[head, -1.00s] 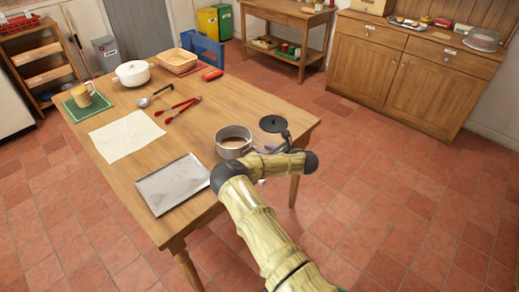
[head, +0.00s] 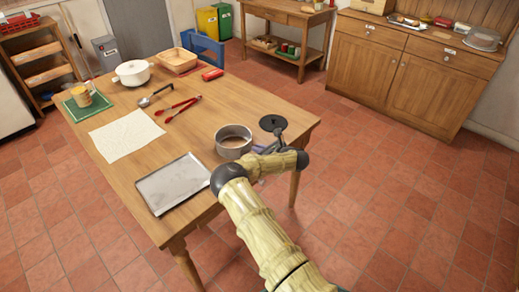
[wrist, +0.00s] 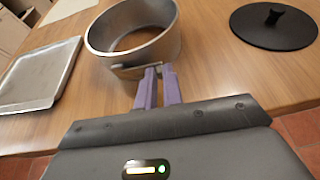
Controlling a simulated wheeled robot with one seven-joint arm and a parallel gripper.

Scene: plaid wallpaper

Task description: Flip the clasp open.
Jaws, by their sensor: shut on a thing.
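A round grey metal pan ring (head: 233,148) stands upright on the table near its right end, and it also shows in the wrist view (wrist: 165,48). Its clasp (wrist: 128,72) is a small metal piece on the wall facing me. My gripper (wrist: 158,72) has its two purple fingers close together at the clasp, shut on it. The fingertips hide part of the clasp, so its exact angle is unclear. In the head view my gripper (head: 256,150) is small and partly hidden by my arm, just right of the ring.
A black disc with a knob (wrist: 275,25) lies right of the ring. A metal tray (head: 172,184) lies to its left. Red tongs (head: 178,109), a ladle (head: 155,95), a white cloth (head: 127,134) and a white pot (head: 132,73) are farther back. The table's near edge is close below my gripper.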

